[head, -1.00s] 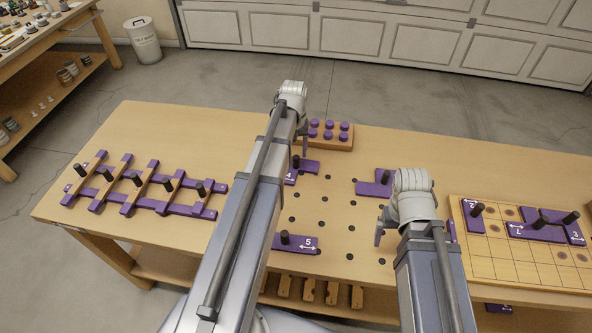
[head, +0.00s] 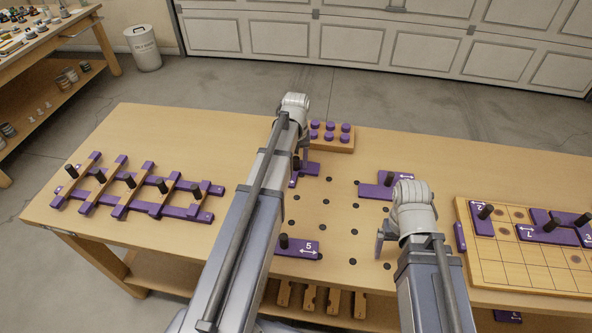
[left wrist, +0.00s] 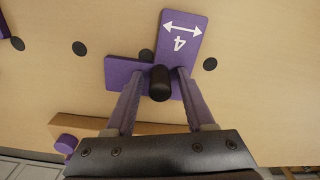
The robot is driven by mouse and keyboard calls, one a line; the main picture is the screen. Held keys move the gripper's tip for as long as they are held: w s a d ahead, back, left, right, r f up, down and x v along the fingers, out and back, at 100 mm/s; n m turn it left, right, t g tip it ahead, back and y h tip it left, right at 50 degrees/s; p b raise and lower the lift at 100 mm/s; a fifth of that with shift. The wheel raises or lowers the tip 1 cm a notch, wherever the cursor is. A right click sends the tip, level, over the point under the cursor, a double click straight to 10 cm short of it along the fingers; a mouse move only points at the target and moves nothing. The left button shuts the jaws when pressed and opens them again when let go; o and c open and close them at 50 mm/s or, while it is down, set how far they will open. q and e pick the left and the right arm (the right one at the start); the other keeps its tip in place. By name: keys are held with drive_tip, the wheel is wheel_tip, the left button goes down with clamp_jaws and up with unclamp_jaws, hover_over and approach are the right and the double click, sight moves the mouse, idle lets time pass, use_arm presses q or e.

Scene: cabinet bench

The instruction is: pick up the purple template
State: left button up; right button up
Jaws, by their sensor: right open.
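Several purple templates with black knobs lie on the bench. The L-shaped one marked 4 (left wrist: 181,38) is below my left gripper; in the head view this template (head: 307,168) is partly hidden by my left arm. In the left wrist view my left gripper (left wrist: 158,75) is open, its two fingers either side of the black knob (left wrist: 160,84), with a gap on both sides. In the head view my left gripper (head: 302,150) is mostly behind its arm. My right gripper (head: 382,242) is open and empty. Template 5 (head: 307,249) and another purple template (head: 375,191) lie nearby.
A wooden block with purple pegs (head: 331,140) stands behind template 4. A purple and wood lattice with black knobs (head: 140,188) lies at left. A gridded board (head: 500,262) at right bears several templates. Black holes dot the bench (head: 240,150) middle.

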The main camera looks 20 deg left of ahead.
sight(296, 158)
use_arm(q)
clamp_jaws()
drive_tip(key=shift+r, duration=0.1)
idle(0.5)
wheel_tip(296, 158, up, 10)
drive_tip(key=p, duration=1)
use_arm(e)
wheel_tip(296, 158, up, 10)
